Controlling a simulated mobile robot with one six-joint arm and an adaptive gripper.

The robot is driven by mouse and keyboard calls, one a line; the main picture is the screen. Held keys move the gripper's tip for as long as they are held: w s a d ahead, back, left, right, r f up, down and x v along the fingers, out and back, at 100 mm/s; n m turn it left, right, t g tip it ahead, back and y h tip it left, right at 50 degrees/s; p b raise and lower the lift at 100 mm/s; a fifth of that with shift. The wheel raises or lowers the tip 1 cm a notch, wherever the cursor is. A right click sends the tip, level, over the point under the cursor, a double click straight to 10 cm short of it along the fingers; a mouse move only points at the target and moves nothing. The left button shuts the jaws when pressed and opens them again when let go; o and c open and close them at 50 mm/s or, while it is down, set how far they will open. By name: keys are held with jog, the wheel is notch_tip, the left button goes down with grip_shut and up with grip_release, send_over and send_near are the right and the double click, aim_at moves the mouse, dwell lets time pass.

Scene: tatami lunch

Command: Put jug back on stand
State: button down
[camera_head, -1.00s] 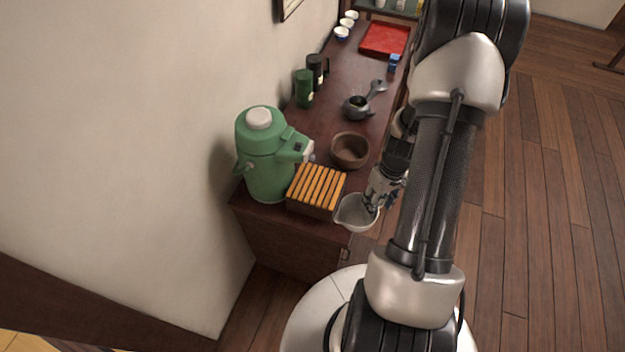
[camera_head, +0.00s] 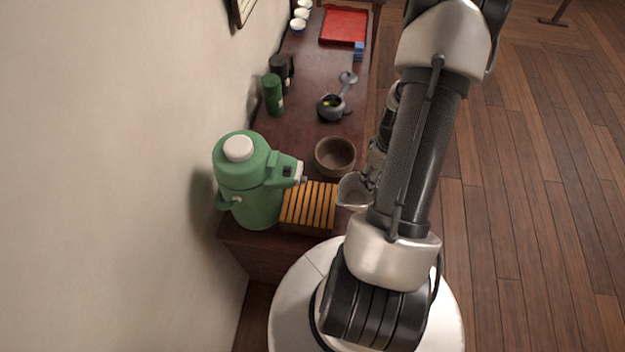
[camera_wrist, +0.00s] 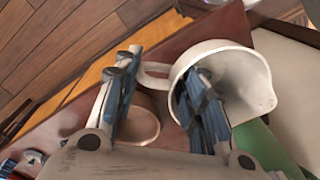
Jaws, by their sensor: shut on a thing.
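The jug (camera_head: 352,194) is pale grey-white with a spout and a loop handle. In the head view it is at the right side of the slatted wooden stand (camera_head: 309,206), near the table's right edge, held by my gripper (camera_head: 369,178). I cannot tell its exact height. In the wrist view the jug (camera_wrist: 238,82) shows its open mouth, with its handle between the fingers of my gripper (camera_wrist: 160,95). My gripper is shut on the jug; the fingers hide part of it. The stand's slatted top is bare.
A green air pot (camera_head: 250,185) stands just left of the stand. A brown bowl (camera_head: 335,155) is behind it. A grey teapot (camera_head: 331,107), green canister (camera_head: 272,94), dark mug (camera_head: 281,72) and red tray (camera_head: 344,25) stand farther back. The wall is on the left.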

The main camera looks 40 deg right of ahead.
jog(key=w+a, duration=0.6)
jog(key=w, duration=0.1)
jog(key=w+a, duration=0.3)
jog(key=shift+w+a, duration=0.2)
jog(key=shift+w, duration=0.2)
jog(key=shift+f+b, duration=0.8)
jog(key=shift+f, duration=0.95)
jog(key=shift+f, duration=0.15)
jog(key=c, duration=1)
grip_release()
notch_tip(320, 180, up, 12)
jog(key=p, duration=0.3)
jog(key=shift+d, duration=0.35)
